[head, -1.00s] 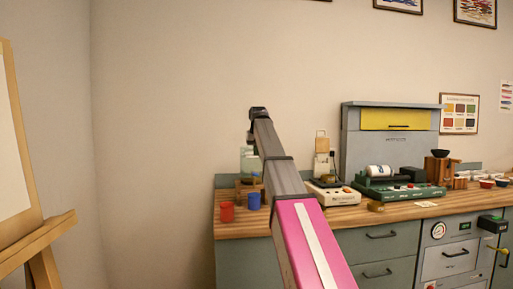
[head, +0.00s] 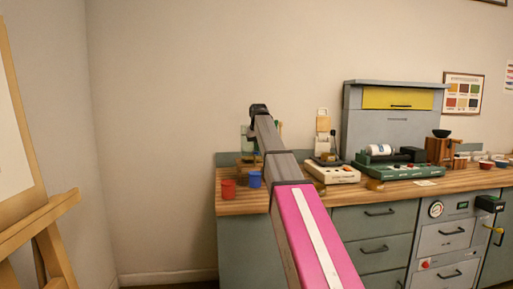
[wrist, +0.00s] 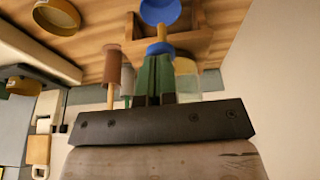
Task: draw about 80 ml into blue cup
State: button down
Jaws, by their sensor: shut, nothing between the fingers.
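The blue cup (head: 254,180) stands on the wooden counter at its left end, with the red cup (head: 228,190) just left of it. The blue cup also shows in the wrist view (wrist: 160,10) at the top edge, partly cut off. A glass vessel (head: 245,143) stands behind the cups, largely hidden by my arm. In the wrist view my gripper (wrist: 154,62) is shut and empty, its green fingers together. Its tips are close to a blue round part (wrist: 160,47) with a pale wooden stem; I cannot tell whether they touch. A brown part (wrist: 112,65) sits left of it.
Right along the counter (head: 237,206) are a white device (head: 333,174), a green machine (head: 395,172) and a wooden stand (head: 440,150). An easel (head: 40,225) stands at the left. Bare floor lies between it and the cabinet. A brown ring-shaped object (wrist: 57,15) shows in the wrist view.

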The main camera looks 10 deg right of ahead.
jog(key=f+t, duration=0.1)
jog(key=t, duration=0.1)
jog(key=f+t, duration=0.1)
jog(key=t, duration=0.1)
jog(key=shift+s+f, duration=0.4)
jog(key=shift+r, duration=0.8)
dwell(0.3)
